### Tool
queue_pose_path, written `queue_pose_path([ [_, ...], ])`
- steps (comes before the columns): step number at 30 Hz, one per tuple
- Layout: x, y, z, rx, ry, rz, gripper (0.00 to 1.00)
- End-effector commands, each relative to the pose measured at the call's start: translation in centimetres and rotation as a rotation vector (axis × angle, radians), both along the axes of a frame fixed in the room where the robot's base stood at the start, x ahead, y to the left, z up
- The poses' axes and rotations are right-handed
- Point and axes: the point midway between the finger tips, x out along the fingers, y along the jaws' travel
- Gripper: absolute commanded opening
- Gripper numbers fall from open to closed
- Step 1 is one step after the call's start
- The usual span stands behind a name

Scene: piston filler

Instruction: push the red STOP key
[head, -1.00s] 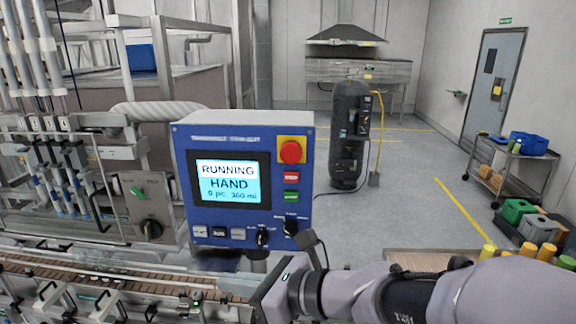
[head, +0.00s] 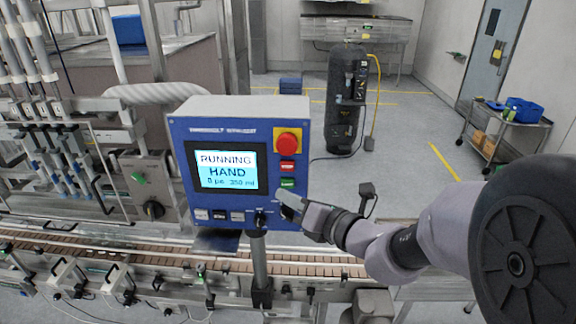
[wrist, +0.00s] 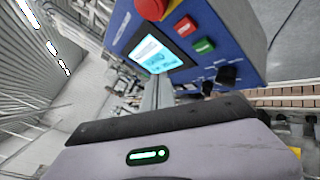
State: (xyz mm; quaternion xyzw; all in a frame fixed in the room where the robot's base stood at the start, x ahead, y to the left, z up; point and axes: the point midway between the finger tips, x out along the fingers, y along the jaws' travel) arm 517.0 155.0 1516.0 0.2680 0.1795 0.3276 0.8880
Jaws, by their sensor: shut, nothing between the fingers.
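The red STOP key (head: 287,167) is a small red rectangle on the blue control panel (head: 215,109). It sits below the big red mushroom button on its yellow plate (head: 288,141) and above a green key (head: 287,183). The red key also shows in the wrist view (wrist: 185,26), uncovered. My gripper (head: 284,203) is shut and empty, at the panel's lower right, below the red and green keys. I cannot tell whether it touches the panel. In the wrist view its pale housing fills the bottom. The screen (head: 228,171) reads RUNNING, HAND.
Black knobs (head: 260,218) and small grey keys (head: 219,215) line the panel's lower edge. A conveyor (head: 310,268) runs below the panel, which stands on a post. Filler tubes and valves stand at left. A dark tank (head: 346,100) and a cart (head: 503,135) stand behind on open floor.

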Motion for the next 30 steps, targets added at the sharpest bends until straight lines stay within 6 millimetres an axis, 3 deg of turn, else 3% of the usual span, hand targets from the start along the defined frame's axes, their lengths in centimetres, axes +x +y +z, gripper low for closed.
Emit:
queue_pose_path([
  [15,7.0,-0.2,0.1,0.000,0.001,0.001,0.00],
  [30,7.8,-0.3,0.0,0.000,0.000,0.000,0.00],
])
